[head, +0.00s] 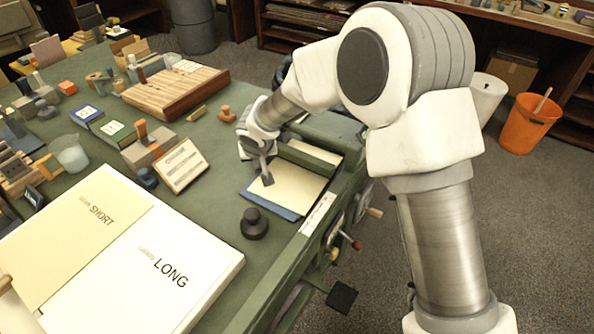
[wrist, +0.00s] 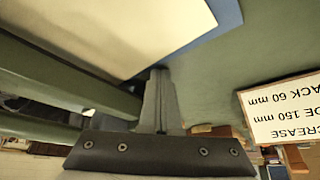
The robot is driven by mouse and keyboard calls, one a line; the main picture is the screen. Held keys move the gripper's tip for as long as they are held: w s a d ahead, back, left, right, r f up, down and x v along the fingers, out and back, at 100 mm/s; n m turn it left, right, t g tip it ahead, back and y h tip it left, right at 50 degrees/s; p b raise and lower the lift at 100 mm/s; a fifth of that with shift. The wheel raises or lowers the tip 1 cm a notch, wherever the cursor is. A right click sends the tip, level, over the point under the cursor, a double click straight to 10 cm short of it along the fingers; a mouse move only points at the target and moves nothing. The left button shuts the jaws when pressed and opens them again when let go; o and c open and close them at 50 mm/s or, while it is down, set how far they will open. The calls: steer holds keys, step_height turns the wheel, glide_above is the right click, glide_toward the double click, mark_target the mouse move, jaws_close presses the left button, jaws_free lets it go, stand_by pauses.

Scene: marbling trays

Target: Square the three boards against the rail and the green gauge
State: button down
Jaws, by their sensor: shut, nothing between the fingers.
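A cream board (head: 297,186) lies on top of a blue board (head: 272,206), whose edge sticks out on the near left side. I cannot make out a third board. A green bar (head: 308,161) runs along the far side of the stack; green bars also show in the wrist view (wrist: 75,82). I cannot tell which part is the rail and which the gauge. My gripper (head: 267,181) is shut and empty, pointing down at the left part of the stack. In the wrist view its fingertips (wrist: 160,74) are close to the boards' edge; contact is unclear.
A black knob-shaped weight (head: 254,224) stands left of the stack. A tilted instruction card (head: 182,166) stands further left, with large SHORT (head: 75,235) and LONG (head: 150,270) sheets in front. A scale strip (head: 318,214) and hand cranks line the right edge.

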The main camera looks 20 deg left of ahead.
steer(key=shift+d, duration=0.25)
steer(key=shift+s+d+b, duration=0.15)
steer(key=shift+d+b, duration=0.15)
steer(key=shift+d, duration=0.05)
steer(key=shift+s+d+f, duration=0.1)
steer(key=shift+s+d, duration=0.05)
steer(key=shift+d, duration=0.5)
stand_by(0.3)
steer(key=shift+a+r+p, duration=0.2)
steer(key=shift+r+p, duration=0.3)
steer(key=shift+r, duration=0.35)
steer(key=shift+a+r+p, duration=0.2)
steer(key=shift+r+p, duration=0.25)
steer(key=shift+r, duration=0.45)
steer(key=shift+a+r+p, duration=0.2)
steer(key=shift+r+p, duration=0.3)
steer(key=shift+r, duration=0.35)
